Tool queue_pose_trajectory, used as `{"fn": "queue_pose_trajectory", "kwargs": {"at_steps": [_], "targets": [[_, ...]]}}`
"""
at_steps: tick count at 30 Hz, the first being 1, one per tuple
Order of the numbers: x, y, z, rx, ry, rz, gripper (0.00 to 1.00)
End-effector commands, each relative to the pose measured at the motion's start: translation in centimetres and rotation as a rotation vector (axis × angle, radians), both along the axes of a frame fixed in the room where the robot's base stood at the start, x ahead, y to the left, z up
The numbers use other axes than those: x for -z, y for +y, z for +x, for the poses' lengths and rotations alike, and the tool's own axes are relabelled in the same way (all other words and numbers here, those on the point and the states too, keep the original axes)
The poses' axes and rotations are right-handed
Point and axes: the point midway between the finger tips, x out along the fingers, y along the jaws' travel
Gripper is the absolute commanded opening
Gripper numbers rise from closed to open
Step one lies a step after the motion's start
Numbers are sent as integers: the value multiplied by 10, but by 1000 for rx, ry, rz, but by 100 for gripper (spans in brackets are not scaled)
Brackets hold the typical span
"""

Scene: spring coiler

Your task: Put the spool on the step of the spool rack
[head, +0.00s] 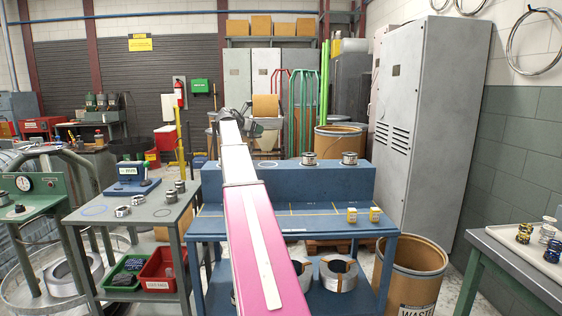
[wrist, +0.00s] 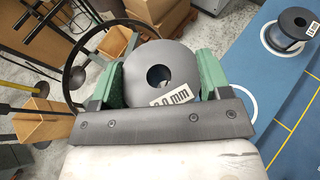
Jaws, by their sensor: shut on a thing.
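My gripper (wrist: 160,66) is shut on a grey spool (wrist: 182,70) in the wrist view. The spool sits between the two green-padded fingers, its round flange and centre hole facing the camera. A white label ending in "0 mm" is partly covered by the gripper body. In the head view my gripper (head: 229,114) is raised above the back of the blue spool rack (head: 285,181), and the held spool cannot be made out there. The rack's step shows to the right in the wrist view (wrist: 270,88), with a white ring (wrist: 250,101) partly hidden by my gripper.
Two spools stand on the step, one (head: 309,159) beside another (head: 349,158); one also shows in the wrist view (wrist: 287,33). An outlined ring (head: 265,164) left of them is empty. A grey table (head: 140,222) is at left.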

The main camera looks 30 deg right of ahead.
Motion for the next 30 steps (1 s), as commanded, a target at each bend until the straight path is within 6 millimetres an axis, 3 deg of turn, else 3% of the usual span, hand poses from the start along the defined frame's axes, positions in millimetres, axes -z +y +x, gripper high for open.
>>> {"fn": "queue_pose_trajectory", "kwargs": {"at_steps": [18, 26, 30], "targets": [[62, -5, -105, 0, 1, 0, 34], [75, -7, -114, -1, 0, -1, 34], [94, -7, -114, -2, 1, -1, 34]]}}
